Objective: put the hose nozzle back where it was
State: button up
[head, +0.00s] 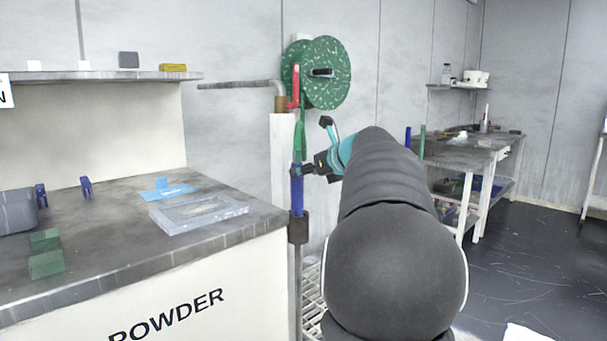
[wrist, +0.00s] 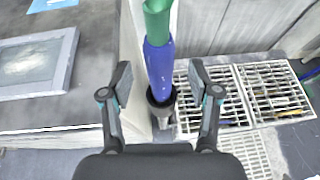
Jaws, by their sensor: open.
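The hose nozzle, a blue tube (head: 297,196) with a green upper part, stands upright beside the bench corner. Its lower end is inside a dark cup-like holder (head: 298,229) on a post. In the wrist view the blue nozzle (wrist: 160,68) runs down into the black ring of the holder (wrist: 161,101). My gripper (wrist: 160,76) is open, with one finger on each side of the nozzle and a visible gap at both. In the head view my gripper (head: 312,170) is at the nozzle's upper blue part, partly hidden by my arm.
A green speckled hose reel (head: 329,73) and a pipe with a red handle (head: 295,87) are above. The POWDER bench (head: 120,262) stands left, with a clear tray (head: 197,214) near its edge. Floor grating (wrist: 215,95) lies right of the holder.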

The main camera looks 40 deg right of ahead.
jog(key=v, duration=1)
jog(key=shift+s, duration=0.2)
jog(key=shift+a, duration=0.1)
jog(key=s+a+f+n+g+y, duration=0.1)
jog(key=a+f+n, duration=0.35)
jog(key=a, duration=0.35)
jog(key=a+f+n+g, duration=0.2)
jog(key=a+f+n, duration=0.1)
jog(key=a+n, duration=0.3)
jog(key=s+a+f+n+g+y, duration=0.1)
jog(key=a+f+n, duration=0.25)
jog(key=a, duration=0.55)
jog(key=s+a+f+n+g+h, duration=0.1)
jog(key=s+a+f+n, duration=0.5)
jog(key=n, duration=0.5)
jog(key=s+a+f+n+g, duration=0.2)
jog(key=s+a+f+n, duration=0.5)
jog(key=s+f+n, duration=0.3)
jog(key=shift+s+a+f+n+g+h, duration=0.3)
jog(key=shift+f+n+h, duration=0.1)
jog(key=shift+n, duration=0.1)
